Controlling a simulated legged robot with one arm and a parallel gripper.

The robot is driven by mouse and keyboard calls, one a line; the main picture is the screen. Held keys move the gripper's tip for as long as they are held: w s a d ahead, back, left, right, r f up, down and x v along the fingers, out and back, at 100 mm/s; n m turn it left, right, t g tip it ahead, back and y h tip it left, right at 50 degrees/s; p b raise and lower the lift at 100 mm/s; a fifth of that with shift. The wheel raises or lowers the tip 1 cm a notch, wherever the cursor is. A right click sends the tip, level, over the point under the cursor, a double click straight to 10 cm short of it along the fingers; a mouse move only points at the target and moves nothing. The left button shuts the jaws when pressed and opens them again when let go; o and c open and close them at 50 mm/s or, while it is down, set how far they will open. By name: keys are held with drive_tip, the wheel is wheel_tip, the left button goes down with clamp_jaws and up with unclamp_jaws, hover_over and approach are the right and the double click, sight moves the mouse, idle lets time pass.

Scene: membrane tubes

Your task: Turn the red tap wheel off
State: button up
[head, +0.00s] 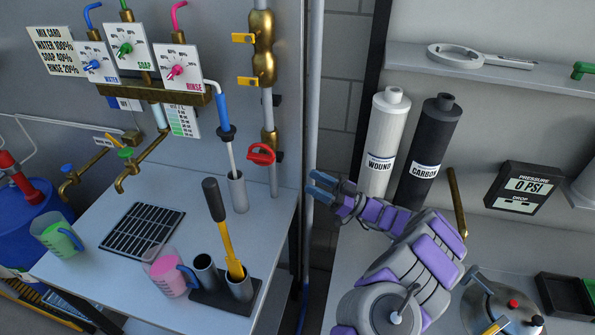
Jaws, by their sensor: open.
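A red loop-shaped handle (262,153), which looks like the red tap wheel, sits on a brass valve (270,140) on the vertical pipe at the back right of the left bench. How far it is turned cannot be told. My gripper (322,187), with blue fingertips, is open and empty. It is to the right of and below the red handle in the picture, clearly apart from it. My purple and grey arm reaches in from the lower right.
A yellow-and-black tool (226,235) stands upright in a holder on the left bench (105,270). A grey cup (237,190) with a rod stands below the handle. White (385,135) and black (428,150) cylinders stand behind my arm. A vertical post (312,90) is near the gripper.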

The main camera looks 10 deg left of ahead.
drive_tip(key=v, duration=0.5)
idle(0.4)
